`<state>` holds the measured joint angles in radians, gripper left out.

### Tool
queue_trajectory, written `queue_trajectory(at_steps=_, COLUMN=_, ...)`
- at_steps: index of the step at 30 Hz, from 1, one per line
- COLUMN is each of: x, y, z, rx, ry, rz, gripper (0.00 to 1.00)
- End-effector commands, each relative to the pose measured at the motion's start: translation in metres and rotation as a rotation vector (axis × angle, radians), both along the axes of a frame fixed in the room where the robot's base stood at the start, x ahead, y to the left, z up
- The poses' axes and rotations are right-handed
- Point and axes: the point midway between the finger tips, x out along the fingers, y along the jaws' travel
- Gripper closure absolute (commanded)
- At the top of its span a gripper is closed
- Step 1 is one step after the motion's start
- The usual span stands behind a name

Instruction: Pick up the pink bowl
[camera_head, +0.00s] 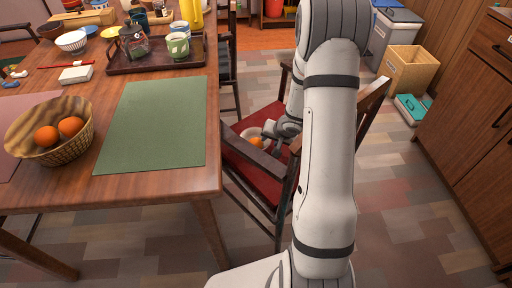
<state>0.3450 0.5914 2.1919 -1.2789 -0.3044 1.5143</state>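A small pale bowl (248,132) is partly visible on the chair's red seat, beside or behind an orange (257,142). Its colour looks off-white, so I cannot tell whether it is the pink bowl. No other bowl in view is clearly pink. My arm reaches down to the chair, and my gripper (270,137) is close to the right of the pale bowl and the orange. The fingers are small and partly hidden. I cannot tell whether they are open or touch anything.
The chair's red seat (256,172) has wooden armrests and a back around my arm. The table at left holds a green mat (155,122), a wicker bowl (58,152) with oranges, a white-striped bowl (71,41) and a dark tray (124,68) with cups.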

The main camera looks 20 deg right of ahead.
Motion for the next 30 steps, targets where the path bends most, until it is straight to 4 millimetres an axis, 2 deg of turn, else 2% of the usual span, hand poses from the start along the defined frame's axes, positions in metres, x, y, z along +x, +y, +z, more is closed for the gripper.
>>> queue_trajectory(at_steps=5, x=0.0, y=-0.0003, z=0.0016, rx=0.0, ry=-0.001, rz=0.0, gripper=0.67)
queue_trajectory(at_steps=17, x=-0.0002, y=-0.0007, z=0.0016, rx=0.0, ry=-0.001, rz=0.0, gripper=1.0)
queue_trajectory(at_steps=30, x=-0.0001, y=-0.0013, z=0.002, rx=0.0, ry=-0.002, rz=-0.002, gripper=1.0)
